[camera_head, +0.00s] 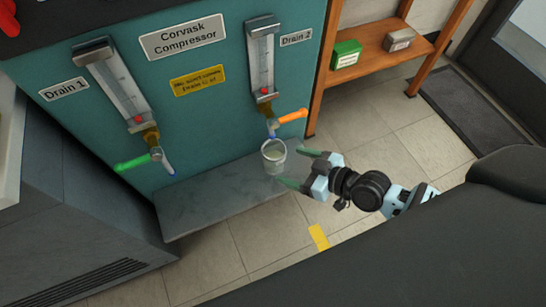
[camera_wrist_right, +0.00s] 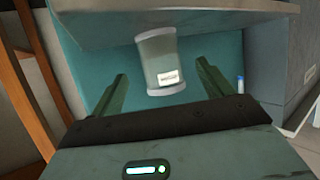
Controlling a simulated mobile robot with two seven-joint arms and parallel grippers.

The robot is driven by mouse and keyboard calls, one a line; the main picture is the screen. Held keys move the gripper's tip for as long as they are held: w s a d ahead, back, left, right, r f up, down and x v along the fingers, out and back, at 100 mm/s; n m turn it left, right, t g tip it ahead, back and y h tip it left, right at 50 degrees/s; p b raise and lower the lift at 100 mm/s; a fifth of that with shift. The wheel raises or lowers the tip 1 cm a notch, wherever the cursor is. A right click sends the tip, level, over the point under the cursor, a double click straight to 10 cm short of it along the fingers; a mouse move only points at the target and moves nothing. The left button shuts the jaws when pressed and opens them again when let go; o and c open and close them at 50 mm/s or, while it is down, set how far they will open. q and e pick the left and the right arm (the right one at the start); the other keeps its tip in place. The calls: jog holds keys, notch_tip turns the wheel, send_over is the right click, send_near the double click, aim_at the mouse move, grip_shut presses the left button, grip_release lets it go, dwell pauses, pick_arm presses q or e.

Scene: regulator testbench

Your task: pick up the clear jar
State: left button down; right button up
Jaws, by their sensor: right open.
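The clear jar (camera_head: 273,157) stands upright at the right end of the grey ledge, below the Drain 2 spout with the orange handle (camera_head: 291,117). My right gripper (camera_head: 297,167) comes in from the right, open, with its green fingertips close to the jar. In the right wrist view the jar (camera_wrist_right: 160,62) appears inverted, with a small white label, between the lines of the two open fingers (camera_wrist_right: 163,70). I cannot tell whether the fingertips reach beside it. My left gripper is not in view.
The grey ledge (camera_head: 205,195) is bare left of the jar. The teal compressor panel (camera_head: 215,115) rises behind it, with a green-handled Drain 1 valve (camera_head: 132,163). A wooden shelf (camera_head: 378,50) holding a green box (camera_head: 346,54) stands at the right. The tiled floor is mostly clear.

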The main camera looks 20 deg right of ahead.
aim_at(284, 158)
jog(key=shift+r+b+x, duration=0.15)
jog(key=shift+b+x, duration=0.3)
jog(key=shift+x, duration=1.3)
jog(key=shift+r+b+x, duration=0.1)
jog(key=shift+b+x, duration=0.3)
jog(key=shift+x, duration=1.35)
jog(key=shift+w+a, duration=0.1)
jog(key=c, duration=1.2)
jog(key=shift+o, duration=0.2)
jog(key=shift+r, duration=0.1)
jog(key=shift+r+p, duration=0.4)
jog(key=shift+r, duration=0.4)
jog(key=s+d+p, duration=0.1)
jog(key=s+d, duration=0.9)
jog(key=s, duration=0.4)
jog(key=shift+s+d+p, duration=0.15)
jog(key=shift+s+p, duration=0.25)
